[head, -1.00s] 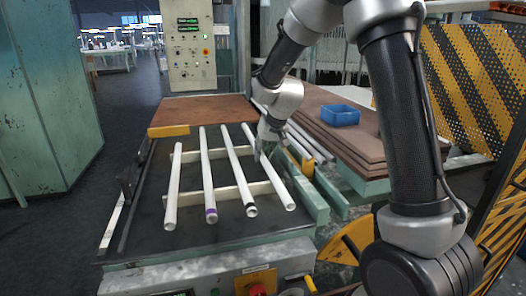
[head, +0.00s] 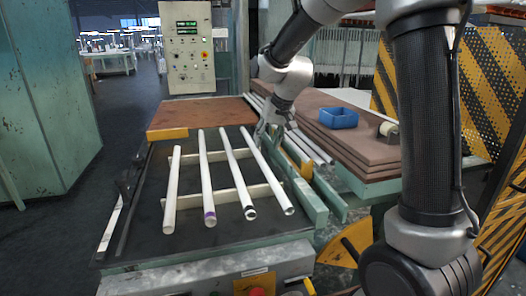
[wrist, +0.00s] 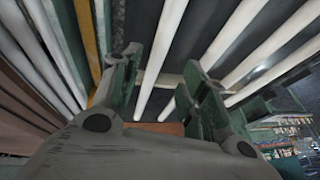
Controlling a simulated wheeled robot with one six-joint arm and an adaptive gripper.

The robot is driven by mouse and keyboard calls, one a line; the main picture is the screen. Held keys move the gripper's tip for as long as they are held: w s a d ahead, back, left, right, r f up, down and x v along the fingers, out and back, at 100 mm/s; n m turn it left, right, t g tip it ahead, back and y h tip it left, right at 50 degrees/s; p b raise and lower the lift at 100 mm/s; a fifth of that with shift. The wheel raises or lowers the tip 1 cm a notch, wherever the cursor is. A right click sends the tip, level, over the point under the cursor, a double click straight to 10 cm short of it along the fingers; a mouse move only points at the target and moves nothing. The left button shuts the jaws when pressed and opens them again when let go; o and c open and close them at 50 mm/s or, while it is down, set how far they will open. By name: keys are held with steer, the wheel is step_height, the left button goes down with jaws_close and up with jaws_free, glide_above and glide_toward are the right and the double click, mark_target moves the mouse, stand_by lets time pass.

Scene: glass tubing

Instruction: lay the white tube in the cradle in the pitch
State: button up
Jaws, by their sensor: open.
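Several white tubes lie side by side across the two pale crossbars of the cradle (head: 190,199), about evenly spaced. The leftmost tube (head: 171,190) has a plain end. The one beside it (head: 206,180) has a purple band, and the third (head: 237,178) a black band. The rightmost tube (head: 270,178) has a pale end with a greyish rim. My gripper (head: 265,133) is open over the far part of the rightmost tube. In the wrist view a white tube (wrist: 160,55) runs between the spread fingers (wrist: 163,85), not gripped. How far the fingertips are above it is unclear.
More pale tubes (head: 312,145) lie in a rack to the right. Beyond them are stacked brown boards (head: 350,150) with a blue bin (head: 338,117). A yellow block (head: 167,134) is at the far left of the machine.

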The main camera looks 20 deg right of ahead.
steer(key=s+d+r+h, duration=0.1)
steer(key=s+d+r, duration=0.35)
steer(key=s, duration=0.45)
steer(key=s+d+r, duration=0.4)
steer(key=s+r, duration=0.1)
steer(key=s, duration=0.3)
steer(key=s+d+f, duration=0.1)
steer(key=s+d, duration=0.1)
steer(key=s, duration=0.6)
steer(key=s+d+f+h, duration=0.1)
steer(key=s+d, duration=0.2)
steer(key=s, duration=0.5)
steer(key=shift+s+f, duration=0.25)
steer(key=shift+f, duration=0.15)
